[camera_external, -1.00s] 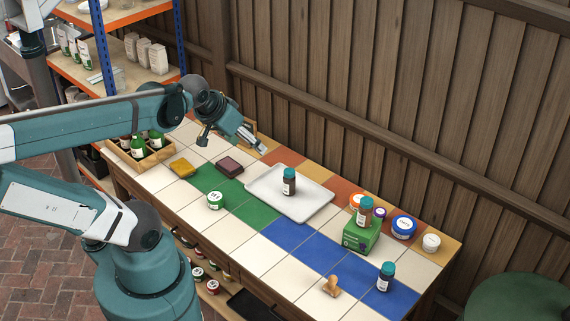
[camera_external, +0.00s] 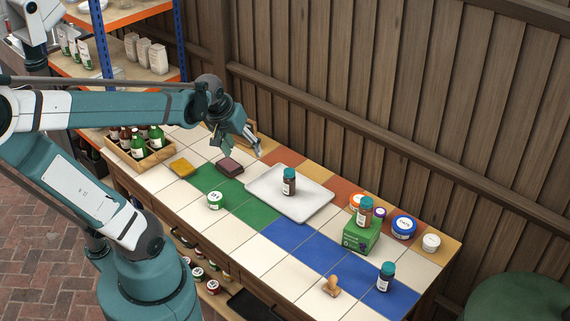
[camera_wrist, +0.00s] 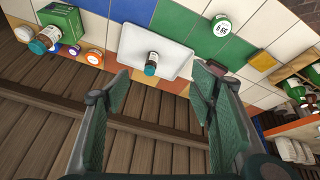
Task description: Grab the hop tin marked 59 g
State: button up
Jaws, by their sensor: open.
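A small white-and-green tin (camera_external: 215,200) stands on the tiled bench, left of the tray and at the edge of the green tiles. In the wrist view the same tin (camera_wrist: 221,26) is near the top, and its lid label appears to read 59 g, upside down. My gripper (camera_external: 257,151) is open and empty above the back of the bench, beyond the tray's left end and well apart from the tin. In the wrist view the two fingers of my gripper (camera_wrist: 160,82) are spread, with the tray between and beyond them.
A white tray (camera_external: 262,196) holds a brown bottle (camera_external: 289,182). Right of it are a green box (camera_external: 359,237) with a bottle on top and several tins. A dark block (camera_external: 230,168), yellow block (camera_external: 181,167) and bottle crate (camera_external: 150,160) are left. A wooden fence stands behind.

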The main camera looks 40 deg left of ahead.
jog(key=w+a+f+n+g+b, duration=0.25)
jog(key=a+f+n+b, duration=0.2)
jog(key=a+f, duration=0.6)
jog(key=n+g+b, duration=0.2)
jog(key=n+b, duration=0.1)
jog(key=n, duration=0.3)
send_over(215, 196)
jog(key=shift+h, duration=0.4)
notch_tip(215, 196, down, 14)
jog(key=shift+w+d+f, duration=0.1)
jog(key=shift+d+f, duration=0.05)
jog(key=shift+a+f+n+g, duration=0.2)
jog(key=shift+f+n+g, duration=0.05)
jog(key=shift+f, duration=0.1)
jog(key=shift+f, duration=0.1)
jog(key=shift+f+b, duration=0.5)
jog(key=shift+f, duration=0.7)
jog(key=shift+f, duration=0.1)
jog(key=shift+f+b, duration=0.95)
jog(key=shift+f, duration=1.55)
